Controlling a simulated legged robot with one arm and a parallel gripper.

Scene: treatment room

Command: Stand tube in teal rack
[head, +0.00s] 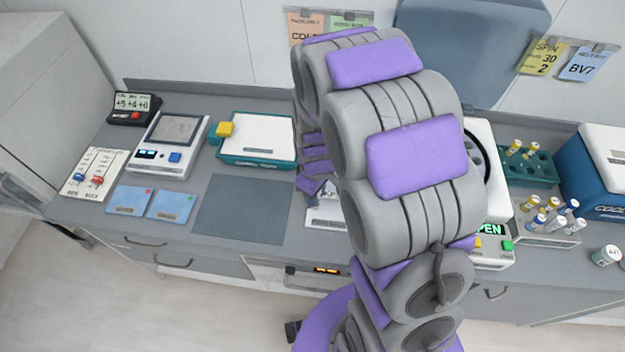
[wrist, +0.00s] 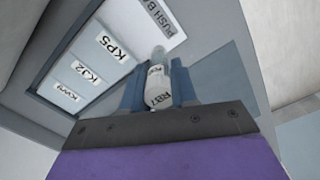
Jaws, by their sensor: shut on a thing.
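My gripper (wrist: 157,84) is shut on a small tube (wrist: 158,88) in the wrist view. The tube has a pale, translucent end and a white label with dark letters, perhaps RB7. In the head view my own arm hides the gripper's fingers and the held tube. The teal rack (head: 541,181) stands at the right of the counter against the wall, well away from the arm's visible end. A few yellow-capped tubes (head: 514,148) stand in its back row, and open holes show in front.
A pale rack (head: 545,240) with several yellow- and blue-capped tubes stands in front of the teal rack. A blue-and-white cooler (head: 600,175) is to its right. A white machine with a green OPEN display (head: 490,230) stands left.

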